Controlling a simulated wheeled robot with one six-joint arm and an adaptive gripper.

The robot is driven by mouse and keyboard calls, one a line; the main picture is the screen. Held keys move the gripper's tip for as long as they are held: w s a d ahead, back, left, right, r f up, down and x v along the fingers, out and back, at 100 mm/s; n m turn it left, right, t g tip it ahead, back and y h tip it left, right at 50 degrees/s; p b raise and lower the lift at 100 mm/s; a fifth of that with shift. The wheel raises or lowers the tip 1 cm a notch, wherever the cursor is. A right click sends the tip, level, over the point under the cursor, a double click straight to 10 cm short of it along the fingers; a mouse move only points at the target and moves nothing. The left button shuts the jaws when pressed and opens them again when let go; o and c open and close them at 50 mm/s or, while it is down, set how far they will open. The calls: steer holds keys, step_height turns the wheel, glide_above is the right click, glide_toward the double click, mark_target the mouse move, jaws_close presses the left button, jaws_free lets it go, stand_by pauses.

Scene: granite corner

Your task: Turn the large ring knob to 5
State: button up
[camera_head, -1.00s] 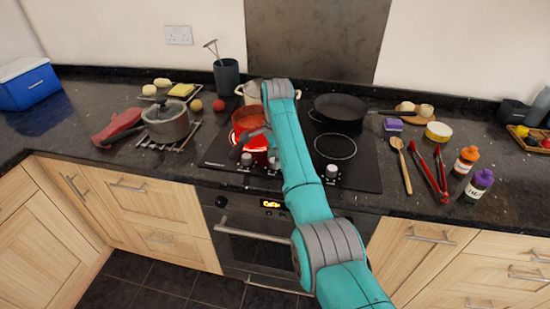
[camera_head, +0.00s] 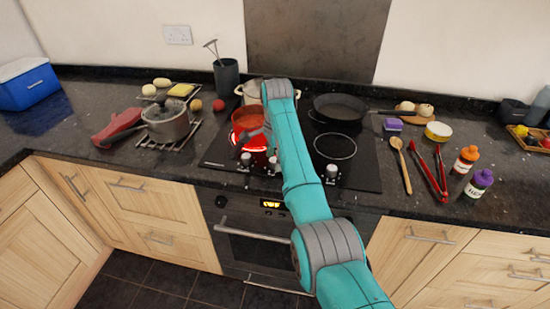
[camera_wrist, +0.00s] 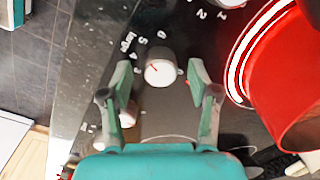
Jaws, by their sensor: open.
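In the wrist view, a round pale knob (camera_wrist: 160,72) with a short red mark sits between my fingertips. Printed numerals curve around it, with a 6 and a 5 above it. My gripper (camera_wrist: 162,79) is open, a finger on either side, with dark gaps between the fingers and the knob. In the head view, a left knob (camera_head: 246,160) and a middle knob (camera_head: 272,164) stand at the hob's front, and a right knob (camera_head: 332,172) stands beyond my arm. My gripper is mostly hidden by the arm there.
A red pot (camera_head: 249,122) stands on a glowing ring close behind the knobs; it also shows in the wrist view (camera_wrist: 285,75). A black pan (camera_head: 340,107) and a bare ring (camera_head: 335,146) lie right of my arm. Another knob is partly behind my left finger.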

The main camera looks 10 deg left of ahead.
steer(key=shift+s+d+r, duration=0.1)
steer(key=shift+s+r, duration=0.05)
steer(key=shift+r, duration=3.6)
